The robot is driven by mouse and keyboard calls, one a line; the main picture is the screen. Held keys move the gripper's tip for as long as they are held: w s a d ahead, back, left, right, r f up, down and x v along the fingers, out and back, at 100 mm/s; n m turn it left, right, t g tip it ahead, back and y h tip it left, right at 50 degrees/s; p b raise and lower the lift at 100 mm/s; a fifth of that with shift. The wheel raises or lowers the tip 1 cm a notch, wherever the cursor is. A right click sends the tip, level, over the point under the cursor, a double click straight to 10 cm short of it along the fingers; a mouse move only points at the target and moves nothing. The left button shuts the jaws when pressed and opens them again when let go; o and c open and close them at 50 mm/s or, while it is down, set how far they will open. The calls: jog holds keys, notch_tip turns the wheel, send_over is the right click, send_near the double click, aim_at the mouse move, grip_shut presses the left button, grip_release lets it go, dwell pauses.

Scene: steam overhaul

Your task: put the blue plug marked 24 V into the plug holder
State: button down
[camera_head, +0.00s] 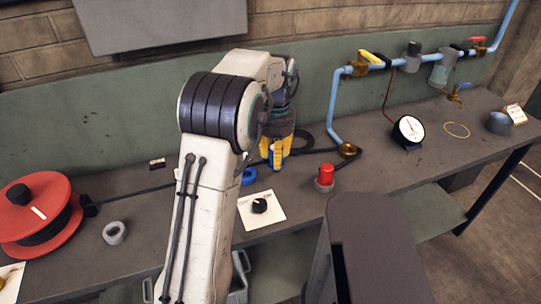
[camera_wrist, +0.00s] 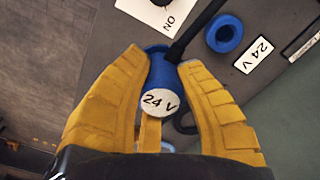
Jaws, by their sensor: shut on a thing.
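The blue plug (camera_wrist: 163,75) has a white end face marked 24 V and a black cable running off up and to the right in the wrist view. My gripper (camera_wrist: 162,75) has its yellow fingers shut on it from both sides. In the head view my gripper (camera_head: 276,155) is over the back of the bench, and my arm and wrist largely hide the plug. A blue ring-shaped holder (camera_wrist: 225,34) with a dark opening is beside a white 24 V label (camera_wrist: 254,54), apart from the plug. The blue ring also shows in the head view (camera_head: 248,176), just left of my gripper.
A white switch plate with a black knob (camera_head: 260,206) and a red button (camera_head: 325,175) are near my gripper on the bench (camera_head: 385,172). A red cable reel (camera_head: 38,215) and grey ring (camera_head: 115,232) are left. A gauge (camera_head: 409,130) and blue pipe (camera_head: 334,110) are right.

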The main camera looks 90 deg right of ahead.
jog(key=shift+s, duration=0.15)
jog(key=shift+f+b, duration=1.7)
jog(key=shift+f, duration=0.7)
jog(key=w+a+b, duration=0.2)
jog(key=w+a, duration=0.2)
jog(key=w, duration=0.7)
jog(key=shift+w+b, duration=0.15)
jog(key=shift+b, duration=0.25)
jog(key=w+a, duration=0.4)
jog(key=w, duration=0.7)
jog(key=shift+w+a, duration=0.15)
